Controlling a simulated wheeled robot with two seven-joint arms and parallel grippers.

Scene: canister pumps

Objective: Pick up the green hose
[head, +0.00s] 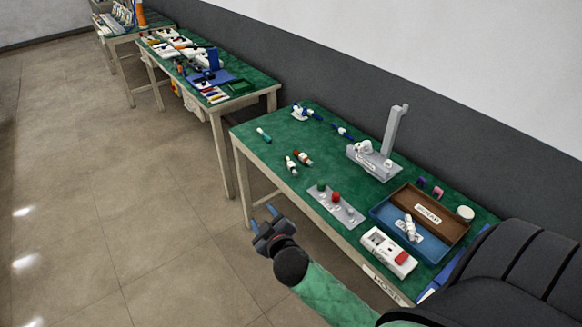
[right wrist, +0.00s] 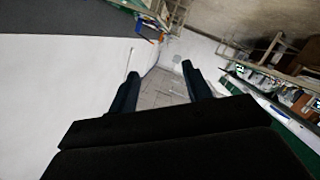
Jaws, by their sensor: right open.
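A short green hose piece (head: 263,135) with a pale end lies on the green top of the nearest table (head: 285,128), close to its left edge. My right gripper (head: 263,217) is in front of this table, beside its front edge and apart from the hose. Its two blue fingers are spread with nothing between them. The right wrist view shows the same open fingers (right wrist: 160,75) with floor and wall beyond; I cannot make out the hose there. My left gripper is not in view.
On the table are white-and-red fittings (head: 302,157), a grey plate with knobs (head: 337,207), a grey stand with a tall post (head: 393,130), a blue-and-brown tray (head: 446,201) and a white box with a red button (head: 389,252). Another cluttered table (head: 262,88) stands behind.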

